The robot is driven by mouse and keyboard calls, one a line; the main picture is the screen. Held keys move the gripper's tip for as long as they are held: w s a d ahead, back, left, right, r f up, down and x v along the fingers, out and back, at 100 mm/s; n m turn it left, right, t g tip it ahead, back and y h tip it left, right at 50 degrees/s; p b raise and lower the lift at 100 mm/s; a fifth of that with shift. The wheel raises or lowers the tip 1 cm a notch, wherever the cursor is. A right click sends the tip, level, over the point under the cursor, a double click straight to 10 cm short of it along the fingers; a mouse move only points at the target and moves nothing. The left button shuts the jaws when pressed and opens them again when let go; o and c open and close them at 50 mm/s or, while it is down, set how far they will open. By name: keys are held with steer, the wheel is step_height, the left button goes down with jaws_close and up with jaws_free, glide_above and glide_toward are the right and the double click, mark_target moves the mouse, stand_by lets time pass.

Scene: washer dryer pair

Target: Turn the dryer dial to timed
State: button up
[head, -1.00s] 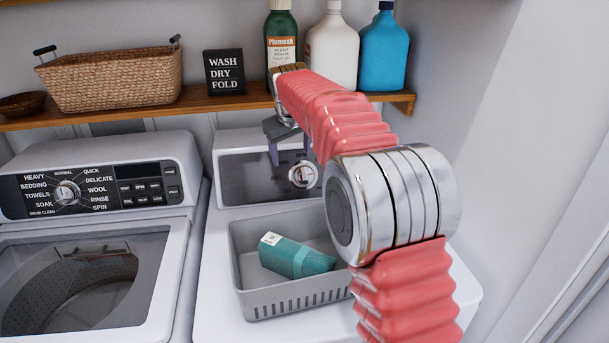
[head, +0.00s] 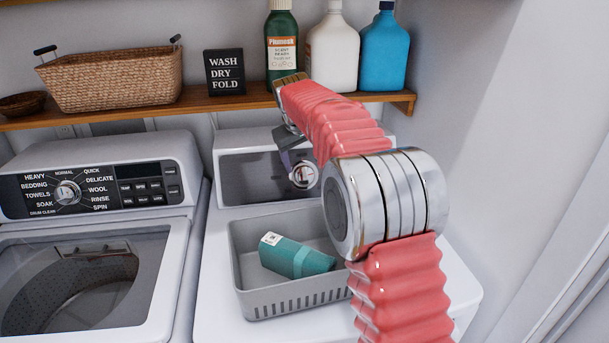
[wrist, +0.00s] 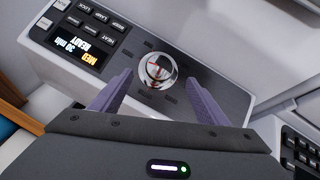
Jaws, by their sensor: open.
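The dryer dial (head: 304,174) is a round chrome knob on the dark control panel of the dryer (head: 212,262), the right-hand machine. In the wrist view the dial (wrist: 158,70) shows a red mark on its face, and the lettering around it is too small to read. My gripper (wrist: 158,93) is open, its two purple fingers pointing toward the dial, one on either side of its line. I cannot tell whether they touch it. In the head view my gripper (head: 290,162) is just left of the dial, partly hidden by my arm.
A shelf (head: 230,103) above holds bottles, a sign and a wicker basket (head: 112,80). The washer (head: 95,240) is at left. The dryer's display (wrist: 80,52) is lit.

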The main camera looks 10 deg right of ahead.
mark_target(306, 176)
steer(key=x, duration=0.9)
steer(key=shift+w+f, duration=0.15)
steer(key=shift+f, duration=0.05)
steer(key=c, duration=1)
